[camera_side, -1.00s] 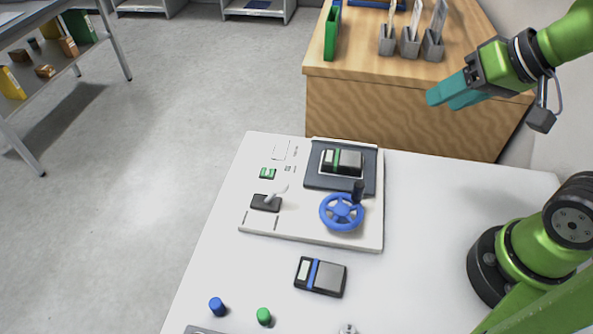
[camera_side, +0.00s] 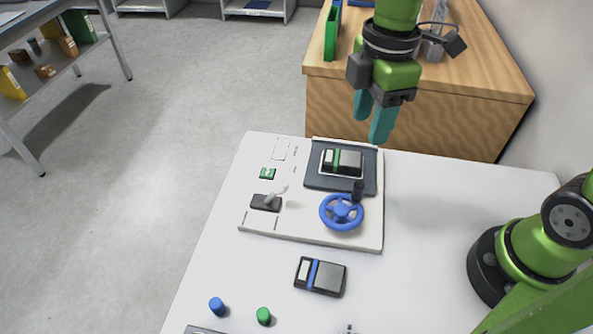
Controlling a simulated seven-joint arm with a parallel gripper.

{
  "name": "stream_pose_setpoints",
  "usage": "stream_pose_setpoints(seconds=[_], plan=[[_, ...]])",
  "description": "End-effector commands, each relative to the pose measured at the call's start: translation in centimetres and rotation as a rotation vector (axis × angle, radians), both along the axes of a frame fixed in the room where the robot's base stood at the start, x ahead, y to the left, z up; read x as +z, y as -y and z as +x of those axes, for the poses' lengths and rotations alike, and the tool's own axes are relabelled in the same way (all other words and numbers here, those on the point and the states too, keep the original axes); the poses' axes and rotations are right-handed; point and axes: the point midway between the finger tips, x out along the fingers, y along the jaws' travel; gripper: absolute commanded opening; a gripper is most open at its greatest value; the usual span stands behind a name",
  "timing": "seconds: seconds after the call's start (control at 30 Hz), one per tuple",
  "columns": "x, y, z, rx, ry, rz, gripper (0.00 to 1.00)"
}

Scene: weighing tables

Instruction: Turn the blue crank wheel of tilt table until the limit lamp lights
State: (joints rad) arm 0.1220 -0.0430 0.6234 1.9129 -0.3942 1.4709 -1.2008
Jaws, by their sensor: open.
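The blue crank wheel (camera_side: 341,212) sits on the front right of the white base board (camera_side: 262,222), with a dark upright handle (camera_side: 358,190) on its rim at the upper right. Behind it is the dark tilt table plate (camera_side: 318,182), with a black and green block (camera_side: 342,162) on it. My gripper (camera_side: 372,125) is open and empty, its teal fingers pointing down above the back edge of the board, behind and above the wheel and apart from it. I cannot pick out a lit lamp on the board.
A lever switch (camera_side: 267,202) stands left of the wheel. The white table (camera_side: 430,230) is clear right of the board.

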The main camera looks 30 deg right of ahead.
Motion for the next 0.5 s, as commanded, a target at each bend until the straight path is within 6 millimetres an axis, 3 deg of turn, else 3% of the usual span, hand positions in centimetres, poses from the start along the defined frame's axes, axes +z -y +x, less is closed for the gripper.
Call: stream_pose_setpoints(seconds=[0.1,0.27,0.5], plan=[[0.6,0.0,-0.3,0.126,-0.012,-0.015,0.49],[0.0,0.1,-0.6,0.178,-0.024,-0.018,0.49],[-4.0,0.2,-0.6,0.177,-0.028,-0.018,0.49]])
